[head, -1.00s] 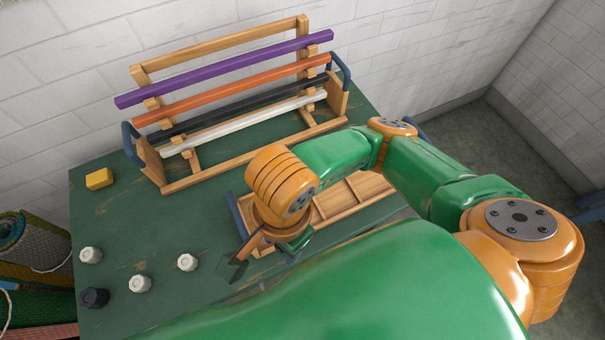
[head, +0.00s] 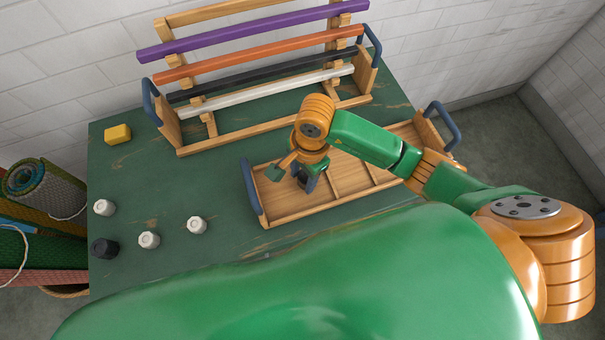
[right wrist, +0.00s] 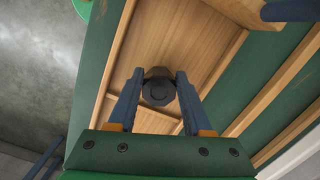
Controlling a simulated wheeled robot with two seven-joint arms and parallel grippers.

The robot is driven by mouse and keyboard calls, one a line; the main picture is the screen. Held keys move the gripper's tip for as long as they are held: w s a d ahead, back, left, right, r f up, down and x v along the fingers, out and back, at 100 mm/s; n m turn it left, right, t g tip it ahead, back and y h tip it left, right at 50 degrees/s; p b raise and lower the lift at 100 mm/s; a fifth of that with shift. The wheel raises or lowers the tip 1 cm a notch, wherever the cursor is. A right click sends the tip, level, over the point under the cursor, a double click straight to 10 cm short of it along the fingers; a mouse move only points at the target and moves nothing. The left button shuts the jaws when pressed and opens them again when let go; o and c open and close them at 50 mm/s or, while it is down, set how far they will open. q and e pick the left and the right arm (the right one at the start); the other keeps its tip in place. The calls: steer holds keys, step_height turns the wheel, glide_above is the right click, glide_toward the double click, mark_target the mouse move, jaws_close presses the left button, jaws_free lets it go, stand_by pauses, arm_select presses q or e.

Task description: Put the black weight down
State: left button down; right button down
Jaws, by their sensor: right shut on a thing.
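My right gripper (head: 305,180) is low over the left compartment of the wooden tray (head: 300,216). In the right wrist view its two blue fingers (right wrist: 157,98) are shut on a dark, round black weight (right wrist: 158,90), with the tray's wooden floor behind it. I cannot tell whether the weight touches that floor. In the head view the held weight is mostly hidden by the gripper. Another black weight (head: 105,248) stands on the green table at the left. My left gripper is not in view.
Several white weights (head: 149,240) stand near the table's left side, with a yellow block (head: 117,134) behind them. A wooden rack (head: 270,133) with coloured bars stands behind the tray. Rolled mats (head: 40,190) are left of the table.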

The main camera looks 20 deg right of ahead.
steer(key=shift+c, duration=1.6)
jaws_free()
steer(key=shift+f, duration=0.1)
step_height(320, 180, up, 12)
steer(key=d+p, duration=0.1)
steer(key=shift+w, duration=0.15)
steer(key=shift+d, duration=0.1)
